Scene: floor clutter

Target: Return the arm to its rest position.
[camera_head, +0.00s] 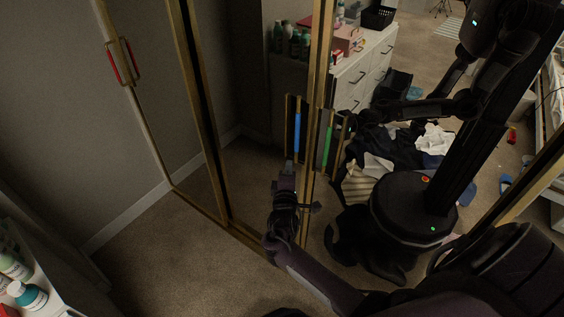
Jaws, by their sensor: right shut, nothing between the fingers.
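My right arm comes in from the lower right and reaches toward the gold-framed mirror door (312,60). My right gripper (289,165) is shut and empty, just below a gold door handle with a blue strip (297,135). I cannot tell whether its tip touches the handle. Beside it is a similar handle with a green strip (328,140). My left gripper is not in view directly. The mirror shows my own base, column and an arm in reflection.
A red-striped handle (113,68) is on the door frame at the left. A shelf with bottles (30,295) stands at the lower left. Carpet (170,260) is clear between shelf and doors. The mirror reflects white drawers (362,72) and clothes (400,150) on the floor.

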